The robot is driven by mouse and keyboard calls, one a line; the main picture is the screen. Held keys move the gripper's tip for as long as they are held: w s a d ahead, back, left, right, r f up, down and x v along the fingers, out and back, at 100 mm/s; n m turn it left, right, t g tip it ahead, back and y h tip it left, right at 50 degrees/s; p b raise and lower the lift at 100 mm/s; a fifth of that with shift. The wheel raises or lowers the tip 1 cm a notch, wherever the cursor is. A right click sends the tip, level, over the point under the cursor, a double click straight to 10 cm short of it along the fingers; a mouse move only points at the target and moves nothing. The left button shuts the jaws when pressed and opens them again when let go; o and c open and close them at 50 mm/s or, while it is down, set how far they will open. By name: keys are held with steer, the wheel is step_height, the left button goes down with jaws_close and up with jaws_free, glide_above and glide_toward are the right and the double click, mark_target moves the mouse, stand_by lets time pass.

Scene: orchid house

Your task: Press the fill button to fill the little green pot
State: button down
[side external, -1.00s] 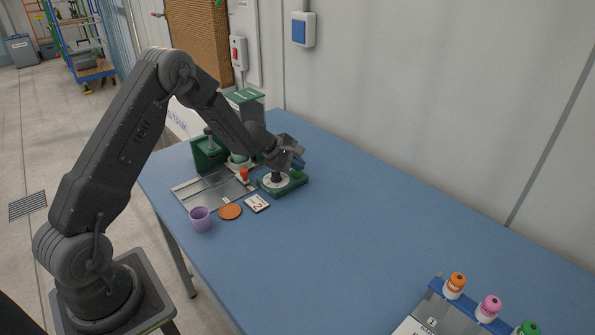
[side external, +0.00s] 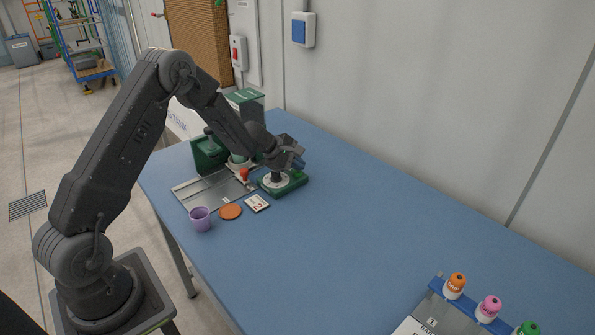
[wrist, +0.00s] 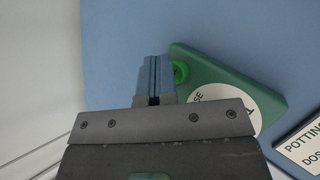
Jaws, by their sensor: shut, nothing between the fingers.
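The fill button is a round green cap (wrist: 181,72) on a green base (wrist: 212,68) with a white round label, seen in the wrist view. The green base (side external: 297,184) also shows in the side view, where my gripper (side external: 299,163) is right above it and hides the cap. In the wrist view my gripper (wrist: 153,82) is shut and empty, its fingertips just left of the cap. I cannot tell whether they touch it. A small pale green pot (side external: 237,158) appears to stand by the green dispenser (side external: 206,156), partly hidden by my arm.
A purple cup (side external: 200,220), an orange disc (side external: 230,212) and a card marked 2 (side external: 257,204) lie near the grey tray (side external: 210,192). A small red-orange knob (side external: 244,174) stands by the tray. Capped bottles (side external: 489,308) stand front right. The table's middle is clear.

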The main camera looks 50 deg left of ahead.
mark_target(297, 172)
steer(key=shift+r, duration=0.65)
steer(key=shift+r, duration=0.1)
steer(key=shift+r, duration=2.4)
steer(key=shift+r, duration=0.1)
steer(key=s+d+r+m+g, duration=0.2)
steer(key=s+d+r+m, duration=1)
steer(key=s+d+r, duration=0.35)
steer(key=s+d+r+m+y, duration=0.1)
steer(key=s+m+y, duration=0.2)
steer(key=s+m, duration=0.7)
steer(key=s, duration=1)
steer(key=shift+s+d+g+y, duration=0.2)
steer(key=shift+d+g+y, duration=0.1)
steer(key=shift+g+y, duration=0.1)
